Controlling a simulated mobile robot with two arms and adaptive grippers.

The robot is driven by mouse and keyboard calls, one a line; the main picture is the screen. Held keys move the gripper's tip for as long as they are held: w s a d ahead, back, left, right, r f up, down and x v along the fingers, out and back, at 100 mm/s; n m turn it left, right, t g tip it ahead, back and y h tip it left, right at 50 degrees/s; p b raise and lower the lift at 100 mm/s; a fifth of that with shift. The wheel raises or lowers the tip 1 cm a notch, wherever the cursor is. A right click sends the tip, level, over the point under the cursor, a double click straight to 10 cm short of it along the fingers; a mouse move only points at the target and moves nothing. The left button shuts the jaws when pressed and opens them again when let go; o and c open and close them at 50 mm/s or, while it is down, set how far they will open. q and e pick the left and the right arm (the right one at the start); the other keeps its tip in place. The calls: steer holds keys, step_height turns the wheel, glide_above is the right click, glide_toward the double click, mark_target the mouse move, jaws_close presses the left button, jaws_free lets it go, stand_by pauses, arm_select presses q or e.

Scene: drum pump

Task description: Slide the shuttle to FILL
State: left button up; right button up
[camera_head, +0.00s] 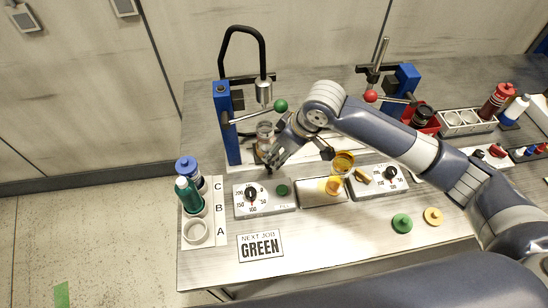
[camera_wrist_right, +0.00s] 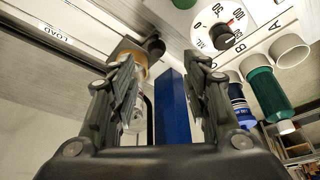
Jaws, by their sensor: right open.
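The shuttle (camera_wrist_right: 148,44), a brownish block with a dark knob, sits by a pale rail marked LOAD (camera_wrist_right: 56,32) in the right wrist view. A clear jar with a yellowish rim (camera_wrist_right: 134,60) is beside it, partly hidden by a finger. In the head view the jar (camera_head: 265,130) stands below the nozzle (camera_head: 263,92) of the left pump; the shuttle there is mostly hidden by my right gripper. My right gripper (camera_head: 270,166) is open at the jar's near side; its fingers (camera_wrist_right: 160,72) show apart with nothing clearly held. My left gripper is out of view.
The blue pump column (camera_head: 226,125) and green-knobbed lever (camera_head: 280,105) stand close to the gripper. Bottles stand in a rack (camera_head: 190,241) at left.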

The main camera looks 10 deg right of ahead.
steer(key=shift+v, duration=1.6)
